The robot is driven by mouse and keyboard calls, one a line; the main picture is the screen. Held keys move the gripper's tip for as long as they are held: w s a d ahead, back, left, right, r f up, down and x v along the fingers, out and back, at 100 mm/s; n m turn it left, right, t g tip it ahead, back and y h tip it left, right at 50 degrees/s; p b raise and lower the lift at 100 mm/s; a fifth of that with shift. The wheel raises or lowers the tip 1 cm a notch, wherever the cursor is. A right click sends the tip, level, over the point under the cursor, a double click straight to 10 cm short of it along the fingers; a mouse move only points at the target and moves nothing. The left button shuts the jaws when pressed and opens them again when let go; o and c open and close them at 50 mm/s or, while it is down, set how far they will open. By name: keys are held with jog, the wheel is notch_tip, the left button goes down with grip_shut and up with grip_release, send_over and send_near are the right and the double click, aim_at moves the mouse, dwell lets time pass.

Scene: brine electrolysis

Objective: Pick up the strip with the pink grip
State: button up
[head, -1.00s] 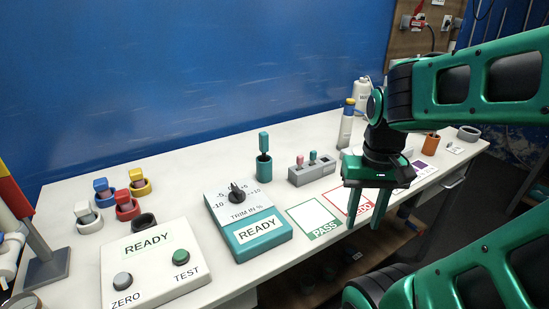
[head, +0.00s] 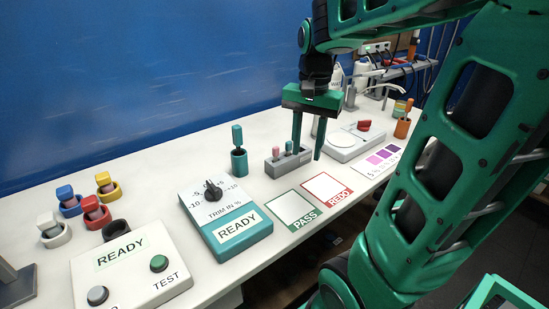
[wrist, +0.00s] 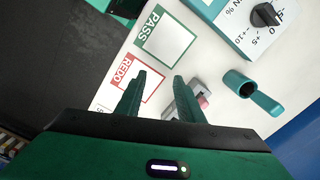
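The strip with the pink grip (head: 276,153) stands in a grey block (head: 287,167), with only its upper part showing. A second strip with a teal grip (head: 289,147) stands beside it on the right. My gripper (head: 308,155) is open and empty, its fingers pointing down over the right end of the block. The pink grip is to the left of both fingers in the head view. In the wrist view the pink grip (wrist: 204,102) is partly hidden behind one finger, outside the gap of my gripper (wrist: 164,76).
A teal holder with a teal-handled tool (head: 238,160) stands left of the block. The PASS card (head: 294,206) and REDO card (head: 327,187) lie in front. A white device (head: 340,143) stands to the right. The trim box (head: 226,222) is at front left.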

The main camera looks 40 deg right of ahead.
aim_at(275, 147)
jog(key=w+m, duration=0.1)
jog(key=w, duration=0.3)
jog(key=w+r+m, duration=0.1)
jog(key=w+m, duration=0.1)
jog(key=w, duration=0.3)
jog(key=w+r+m, duration=0.1)
jog(key=w+m, duration=0.1)
jog(key=w, duration=0.2)
jog(key=shift+w+d+r, duration=0.1)
jog(key=shift+w+d, duration=0.2)
jog(key=shift+w+a+f, duration=0.1)
jog(key=shift+f, duration=5.05)
grip_shut()
